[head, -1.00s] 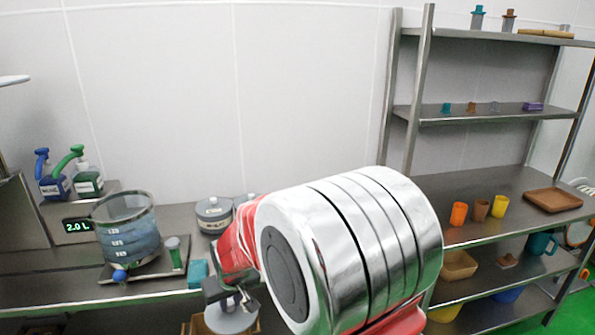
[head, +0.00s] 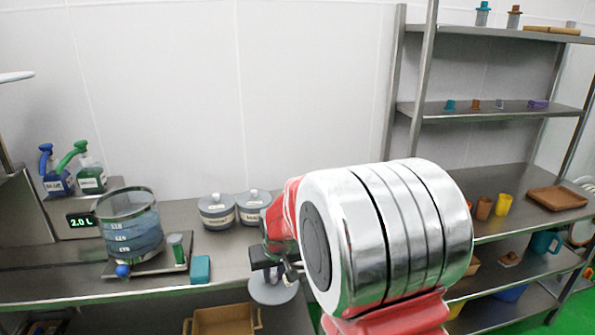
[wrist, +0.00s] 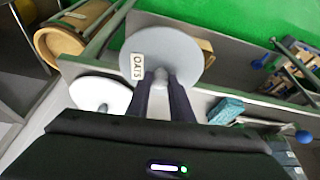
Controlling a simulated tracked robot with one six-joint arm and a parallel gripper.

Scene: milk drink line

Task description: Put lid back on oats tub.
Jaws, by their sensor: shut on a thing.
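My gripper (head: 278,272) is shut on the grey round oats lid (head: 272,291) and holds it near the front edge of the steel counter. In the wrist view the lid (wrist: 190,55) shows its OATS label, with its knob between the fingertips (wrist: 161,82). Two grey lidded tubs (head: 217,217) (head: 251,214) stand at the back of the counter, left of my arm; their labels are too small to read. I cannot make out an open oats tub; my arm hides part of the counter. A pale round thing (wrist: 98,93) lies beside the lid in the wrist view.
A measuring jug (head: 131,238) stands on a scale left on the counter, with a teal block (head: 200,269) beside it. Spray bottles (head: 88,178) are at the back left. A wooden crate (head: 222,320) is below the counter front. Steel shelves (head: 480,110) are at the right.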

